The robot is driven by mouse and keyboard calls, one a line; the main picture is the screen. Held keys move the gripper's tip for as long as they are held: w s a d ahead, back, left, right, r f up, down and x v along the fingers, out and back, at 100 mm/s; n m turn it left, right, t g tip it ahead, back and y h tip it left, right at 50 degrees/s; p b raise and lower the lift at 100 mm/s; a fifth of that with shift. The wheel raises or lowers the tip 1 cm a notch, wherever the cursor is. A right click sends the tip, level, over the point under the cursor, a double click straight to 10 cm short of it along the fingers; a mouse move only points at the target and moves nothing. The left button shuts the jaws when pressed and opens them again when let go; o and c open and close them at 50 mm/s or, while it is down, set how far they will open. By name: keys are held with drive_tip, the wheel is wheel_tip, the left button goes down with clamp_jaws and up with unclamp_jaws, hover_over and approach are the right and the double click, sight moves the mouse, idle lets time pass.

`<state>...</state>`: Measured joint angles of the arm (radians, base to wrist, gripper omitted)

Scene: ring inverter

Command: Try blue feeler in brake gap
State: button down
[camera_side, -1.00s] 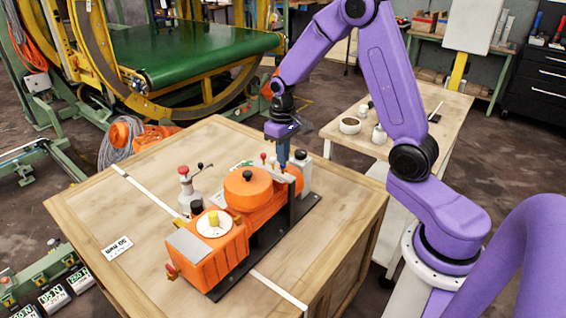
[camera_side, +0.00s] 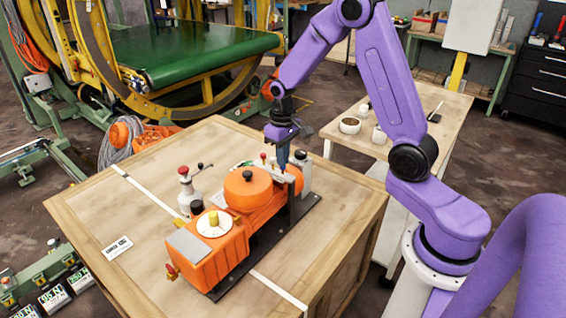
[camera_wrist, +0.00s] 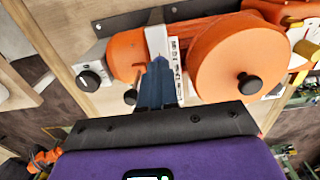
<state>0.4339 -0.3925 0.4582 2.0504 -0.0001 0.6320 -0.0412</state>
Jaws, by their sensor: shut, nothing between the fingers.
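The orange machine (camera_side: 215,250) lies on a dark base plate on the wooden crate top, with a round orange drum (camera_side: 247,188) on it; the drum also shows in the wrist view (camera_wrist: 238,58). My gripper (camera_side: 283,166) points down over the machine's far end, beside the drum. In the wrist view its blue fingers (camera_wrist: 159,66) are together and empty, at a pale upright bracket between the drum and a smaller orange cylinder (camera_wrist: 125,55). A small red knob (camera_side: 263,156) stands just left of the fingers. I cannot make out the blue feeler or the brake gap itself.
A printed label (camera_side: 117,247) lies on the crate's left. A side table (camera_side: 440,112) with small containers stands behind right. The crate's left side is mostly clear.

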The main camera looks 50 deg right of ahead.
drive_tip(key=shift+r, duration=3.5)
drive_tip(key=s+a+r+n, duration=0.3)
drive_tip(key=s+a+n, duration=0.3)
drive_tip(key=s+a, duration=0.55)
drive_tip(key=s+n, duration=0.6)
drive_tip(key=s, duration=1.1)
drive_tip(key=shift+s+a+n, duration=0.3)
drive_tip(key=shift+a, duration=0.1)
drive_tip(key=shift+r, duration=0.1)
